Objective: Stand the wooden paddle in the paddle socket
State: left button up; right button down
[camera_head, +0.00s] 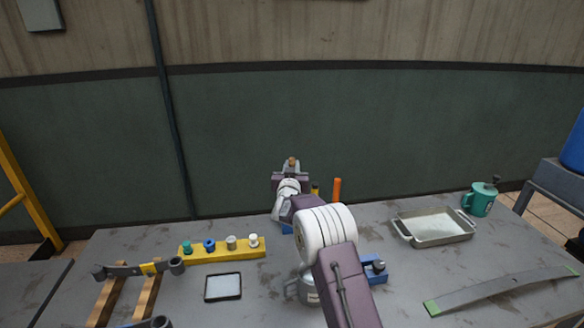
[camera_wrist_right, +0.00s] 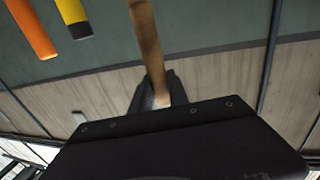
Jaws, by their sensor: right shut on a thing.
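My right gripper (camera_head: 291,168) is raised above the back of the grey table and shut on the wooden paddle (camera_head: 292,160). Only the paddle's small brown end shows above the fingers in the head view. In the right wrist view the paddle's wooden shaft (camera_wrist_right: 147,42) runs up from between the dark fingers (camera_wrist_right: 160,92). A blue piece (camera_head: 287,229) shows below the gripper, mostly hidden by my arm; I cannot tell whether it is the paddle socket. My left gripper is not in view.
An orange stick (camera_head: 337,189) stands upright beside my right arm, near a yellow-and-black one (camera_wrist_right: 73,16). A yellow rack with several pegs (camera_head: 222,253), a tablet (camera_head: 223,287), a metal tray (camera_head: 436,239), a green mug (camera_head: 480,199) and a leaf spring (camera_head: 500,290) lie around.

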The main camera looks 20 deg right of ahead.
jog(key=shift+f, duration=0.1)
jog(key=shift+f+b, duration=1.6)
jog(key=shift+f, duration=0.4)
jog(key=shift+f+b, duration=1.05)
jog(key=shift+f, duration=0.2)
jog(key=c, duration=1.2)
grip_release()
